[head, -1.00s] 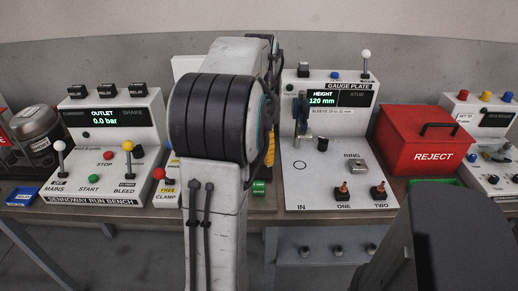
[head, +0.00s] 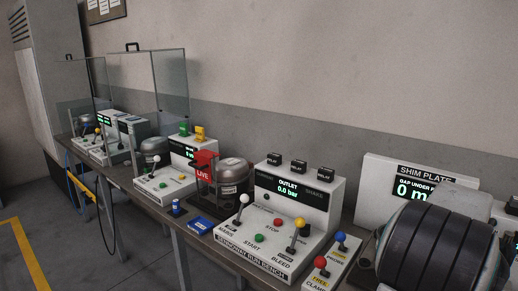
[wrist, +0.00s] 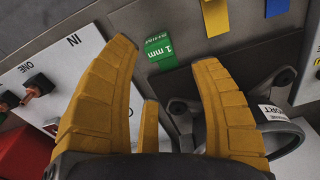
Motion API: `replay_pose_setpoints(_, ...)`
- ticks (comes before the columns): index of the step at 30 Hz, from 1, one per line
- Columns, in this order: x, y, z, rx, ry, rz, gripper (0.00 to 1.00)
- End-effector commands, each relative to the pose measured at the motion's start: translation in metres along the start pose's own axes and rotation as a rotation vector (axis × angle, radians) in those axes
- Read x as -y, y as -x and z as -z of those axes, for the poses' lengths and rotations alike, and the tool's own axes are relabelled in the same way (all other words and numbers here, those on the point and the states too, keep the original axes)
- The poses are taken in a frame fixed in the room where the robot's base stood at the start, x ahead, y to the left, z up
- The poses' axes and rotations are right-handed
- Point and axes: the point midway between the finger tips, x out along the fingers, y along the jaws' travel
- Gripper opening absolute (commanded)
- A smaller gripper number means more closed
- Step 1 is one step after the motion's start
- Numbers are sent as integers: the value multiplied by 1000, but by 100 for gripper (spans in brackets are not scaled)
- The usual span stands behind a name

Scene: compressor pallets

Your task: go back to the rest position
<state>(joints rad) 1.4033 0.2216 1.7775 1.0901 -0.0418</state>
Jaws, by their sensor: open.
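My gripper (wrist: 165,75) shows in the wrist view with its yellow ribbed fingers spread wide and nothing between them. Beyond the fingertips, a green 1 mm tag (wrist: 160,46) lies on the grey bench top. A round metal part with a dark bracket (wrist: 280,135) sits close by the right finger. In the head view, part of my arm fills the lower right corner, and my gripper is out of that view.
The Sennoway run bench (head: 285,215) stands mid-bench, with the shim plate unit (head: 400,172) to its right. A white panel (wrist: 62,70) lies left of my fingers.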

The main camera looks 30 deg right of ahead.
Motion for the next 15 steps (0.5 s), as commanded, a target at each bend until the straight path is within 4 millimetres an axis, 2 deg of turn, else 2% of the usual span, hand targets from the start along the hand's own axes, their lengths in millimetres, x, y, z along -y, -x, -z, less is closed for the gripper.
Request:
replay_pose_setpoints(2, 2, -7, -18, 8, -7, 0, 58)
replay_pose_setpoints(5, 18, -8, -42, 10, 26, 3, 58)
replay_pose_setpoints(8, 42, -2, -69, 4, 98, 7, 58)
replay_pose_setpoints(15, 104, 22, -148, -19, 378, 25, 58)
